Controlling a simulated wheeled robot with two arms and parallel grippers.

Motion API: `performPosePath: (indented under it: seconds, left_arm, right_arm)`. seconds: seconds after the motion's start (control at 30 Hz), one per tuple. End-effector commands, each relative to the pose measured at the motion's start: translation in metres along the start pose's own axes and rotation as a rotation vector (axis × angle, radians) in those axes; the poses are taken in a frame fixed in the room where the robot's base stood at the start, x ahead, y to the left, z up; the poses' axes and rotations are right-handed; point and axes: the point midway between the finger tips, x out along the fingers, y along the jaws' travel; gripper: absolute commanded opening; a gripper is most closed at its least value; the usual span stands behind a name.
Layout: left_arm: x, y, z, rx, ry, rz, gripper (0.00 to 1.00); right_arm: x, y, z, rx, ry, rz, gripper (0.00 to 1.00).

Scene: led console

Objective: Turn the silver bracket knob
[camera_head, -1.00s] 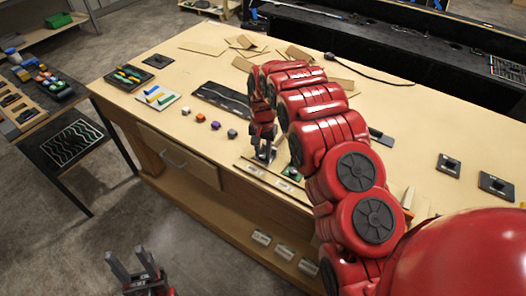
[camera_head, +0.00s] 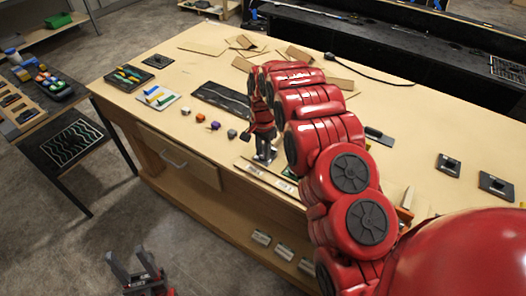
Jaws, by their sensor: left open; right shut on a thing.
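The silver bracket knob (camera_head: 264,157) is a small grey-silver shape at the front edge of the wooden workbench, on or beside a pale strip. My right gripper (camera_head: 264,148) reaches down to it from above and is shut on it. The fingers and arm hide most of the knob, so its turn angle cannot be told. My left gripper (camera_head: 136,266) is low at the bottom left, in front of the bench and above the floor. It is open and empty, with its two dark fingers apart.
Several small coloured cubes (camera_head: 215,125) sit left of my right gripper. A dark panel (camera_head: 222,98) lies behind them. Trays with coloured pieces (camera_head: 158,98) are further left. Cardboard pieces (camera_head: 205,48) lie at the back. Black square plates (camera_head: 449,164) are at the right.

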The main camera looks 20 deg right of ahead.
Motion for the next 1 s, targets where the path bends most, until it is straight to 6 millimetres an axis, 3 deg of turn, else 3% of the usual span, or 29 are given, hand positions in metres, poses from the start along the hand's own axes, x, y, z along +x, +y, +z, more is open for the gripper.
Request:
performPosePath:
  seconds: [1.0]
  left_arm:
    - [0.0007, 0.0000, -0.0001, 0.000, 0.000, 0.000, 0.50]
  right_arm:
    - [-0.0041, -0.0032, -0.0022, 0.089, 0.006, -0.010, 0.00]
